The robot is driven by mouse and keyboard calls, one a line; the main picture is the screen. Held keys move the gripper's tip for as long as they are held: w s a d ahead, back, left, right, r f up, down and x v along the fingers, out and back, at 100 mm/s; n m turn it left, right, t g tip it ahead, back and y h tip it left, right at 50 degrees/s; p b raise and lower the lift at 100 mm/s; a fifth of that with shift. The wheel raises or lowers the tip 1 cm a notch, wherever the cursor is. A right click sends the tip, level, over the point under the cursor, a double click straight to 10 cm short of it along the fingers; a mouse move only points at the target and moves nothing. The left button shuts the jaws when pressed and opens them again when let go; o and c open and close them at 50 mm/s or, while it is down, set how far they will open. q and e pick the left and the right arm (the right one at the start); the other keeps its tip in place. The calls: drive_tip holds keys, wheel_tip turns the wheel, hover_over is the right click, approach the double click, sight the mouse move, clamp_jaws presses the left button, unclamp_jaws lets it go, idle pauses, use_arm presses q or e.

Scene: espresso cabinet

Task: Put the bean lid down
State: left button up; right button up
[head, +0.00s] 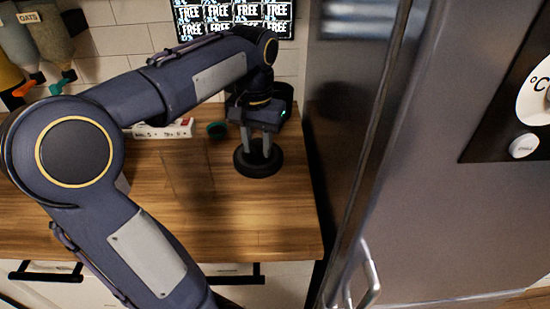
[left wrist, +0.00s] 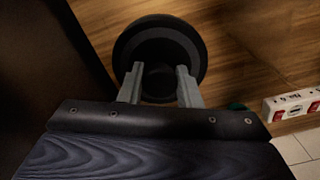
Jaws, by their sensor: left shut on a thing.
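The bean lid is a round black disc (head: 258,163) at or just above the wooden counter, near its right end in the head view. It also shows in the left wrist view (left wrist: 160,40), with a raised knob in its middle. My left gripper (head: 260,150) points down over the lid, its two grey fingers shut on the knob. The left wrist view shows the fingers (left wrist: 160,80) on either side of the knob. I cannot tell whether the lid touches the counter. My right gripper is not in view.
A tall metal fridge (head: 440,180) bounds the counter on the right. The wooden counter (head: 240,220) is clear in front.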

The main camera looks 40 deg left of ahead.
use_arm(q)
drive_tip(key=shift+w+a+f, duration=0.1)
drive_tip(key=shift+w+f, duration=1)
drive_tip(key=shift+f, duration=0.5)
drive_tip(key=shift+w+a+f, duration=0.15)
drive_tip(key=shift+w+f, duration=0.95)
drive_tip(key=shift+f, duration=0.55)
drive_tip(key=shift+w+a+f, duration=0.1)
drive_tip(key=shift+w+f, duration=1)
drive_tip(key=shift+f, duration=0.5)
drive_tip(key=shift+f, duration=0.15)
drive_tip(key=o, duration=1)
